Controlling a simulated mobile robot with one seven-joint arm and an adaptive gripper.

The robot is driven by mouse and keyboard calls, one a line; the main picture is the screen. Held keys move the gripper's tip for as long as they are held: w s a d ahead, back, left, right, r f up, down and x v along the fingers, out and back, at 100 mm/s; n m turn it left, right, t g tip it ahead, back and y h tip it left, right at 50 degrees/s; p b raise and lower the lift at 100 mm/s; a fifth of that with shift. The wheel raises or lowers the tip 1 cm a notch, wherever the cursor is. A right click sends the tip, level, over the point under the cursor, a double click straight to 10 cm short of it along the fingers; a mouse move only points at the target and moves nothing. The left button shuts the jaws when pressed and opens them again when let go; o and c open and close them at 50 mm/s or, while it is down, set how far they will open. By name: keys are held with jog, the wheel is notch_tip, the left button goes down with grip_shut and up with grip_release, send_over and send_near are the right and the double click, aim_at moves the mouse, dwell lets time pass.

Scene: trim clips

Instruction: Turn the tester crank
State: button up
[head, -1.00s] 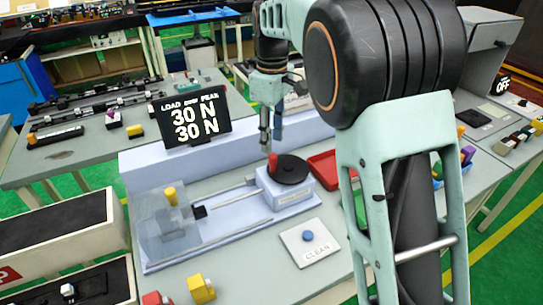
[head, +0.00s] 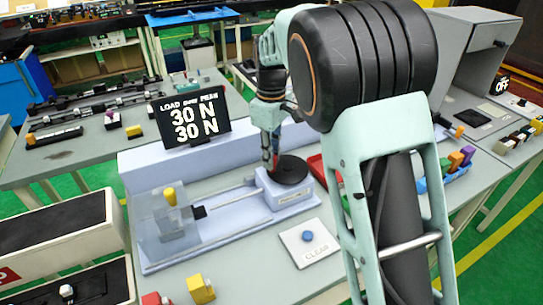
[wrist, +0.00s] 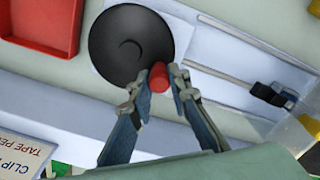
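The tester crank is a black disc (head: 290,168) with an upright red knob, on a pale block of the tester (head: 285,199). In the wrist view the disc (wrist: 125,45) shows large, with the red knob (wrist: 158,77) at its edge. My gripper (head: 271,164) is down at the knob. In the wrist view the fingers of my gripper (wrist: 158,86) stand apart on either side of the knob; a firm grip is not visible. The tester display (head: 194,118) reads 30 N on both lines, load and peak. A yellow clip (head: 170,195) sits behind the clear guard at the left.
A CLEAR button plate (head: 308,243) lies in front of the tester. A red tray (wrist: 42,22) is beside the crank. Yellow and red blocks (head: 201,290) sit at the front edge.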

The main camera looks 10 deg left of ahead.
grip_shut()
jog(key=shift+r, duration=0.1)
jog(key=m+p, duration=0.1)
jog(key=w+m+p, duration=0.1)
jog(key=m, duration=0.1)
jog(key=shift+w+a+m, duration=0.15)
jog(key=shift+w+m, duration=0.1)
jog(key=shift+m, duration=0.05)
jog(key=w+m+p, duration=0.1)
jog(key=m, duration=0.1)
jog(key=m+p, duration=0.1)
jog(key=m, duration=0.1)
jog(key=shift+w+m, duration=0.3)
jog(key=shift+w, duration=0.1)
jog(key=m, duration=0.1)
jog(key=w+d+m+p, duration=0.1)
jog(key=m, duration=0.1)
jog(key=shift+w+m, duration=0.1)
jog(key=shift+m, duration=0.2)
jog(key=shift+w+d+m+p, duration=0.3)
jog(key=shift+m+p, duration=0.05)
jog(key=shift+m, duration=0.65)
jog(key=shift+w+d+m+p, duration=0.25)
jog(key=shift+d+m+p, duration=0.05)
jog(key=shift+m, duration=0.7)
